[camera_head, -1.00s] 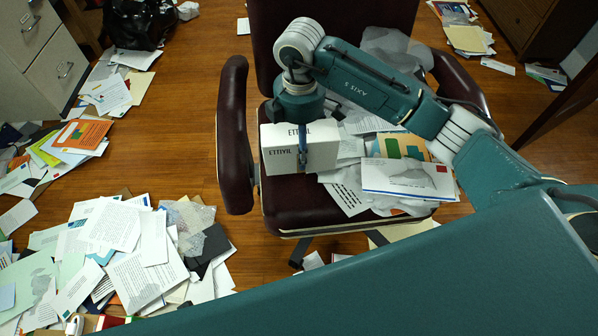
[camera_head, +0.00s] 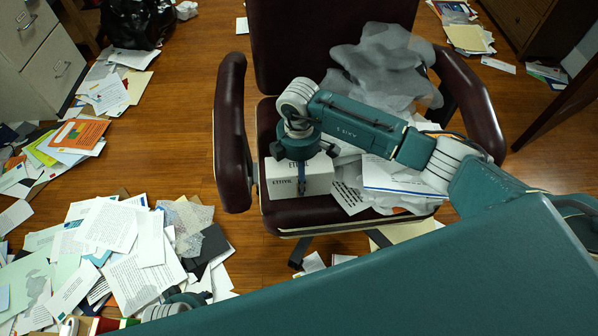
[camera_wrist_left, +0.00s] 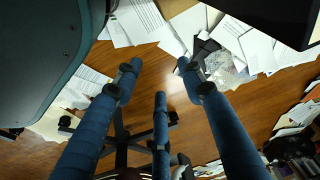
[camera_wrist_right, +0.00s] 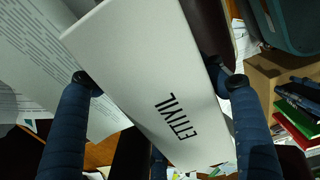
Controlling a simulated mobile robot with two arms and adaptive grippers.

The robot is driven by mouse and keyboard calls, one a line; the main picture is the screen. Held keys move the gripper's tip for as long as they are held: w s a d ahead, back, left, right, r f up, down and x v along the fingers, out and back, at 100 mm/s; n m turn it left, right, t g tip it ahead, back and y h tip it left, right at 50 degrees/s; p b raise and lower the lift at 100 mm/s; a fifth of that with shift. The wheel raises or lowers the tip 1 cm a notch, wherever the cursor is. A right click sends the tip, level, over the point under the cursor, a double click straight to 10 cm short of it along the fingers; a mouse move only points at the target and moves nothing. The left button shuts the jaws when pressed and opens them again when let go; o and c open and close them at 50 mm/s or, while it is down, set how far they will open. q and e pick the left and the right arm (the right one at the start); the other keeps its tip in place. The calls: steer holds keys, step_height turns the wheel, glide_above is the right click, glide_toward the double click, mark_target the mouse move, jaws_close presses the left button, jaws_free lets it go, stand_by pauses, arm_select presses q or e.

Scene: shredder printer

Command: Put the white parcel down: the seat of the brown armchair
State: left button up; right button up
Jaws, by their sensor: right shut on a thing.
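The white parcel (camera_head: 318,177), a box printed ETTIVIL, is at the front left of the brown armchair's dark seat (camera_head: 285,213). It looks level and at or very close to the seat; I cannot tell whether it touches. My right gripper (camera_head: 301,178) is over it from above, with a finger down its front face. In the right wrist view the parcel (camera_wrist_right: 140,70) lies between the fingers, which are shut on it. My left gripper (camera_wrist_left: 157,66) is open and empty above the wooden floor.
Papers and envelopes (camera_head: 385,180) cover the seat's right part, with grey crumpled wrap (camera_head: 385,70) behind. The left armrest (camera_head: 232,130) stands close beside the parcel. Loose papers (camera_head: 110,240) cover the floor at left. A filing cabinet (camera_head: 40,60) is at the far left.

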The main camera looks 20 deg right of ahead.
stand_by(0.3)
steer(key=o, duration=1.9)
steer(key=shift+f, duration=0.1)
arm_select(q)
steer(key=shift+r, duration=0.2)
arm_select(e)
steer(key=shift+o, duration=0.2)
steer(key=shift+r, duration=0.35)
arm_select(q)
steer(key=s+f+p, duration=0.2)
steer(key=s+f, duration=0.1)
steer(key=f, duration=0.3)
steer(key=shift+a+f, duration=0.2)
steer(key=shift+f, duration=0.05)
arm_select(e)
step_height(320, 180, up, 12)
steer(key=shift+f, duration=0.15)
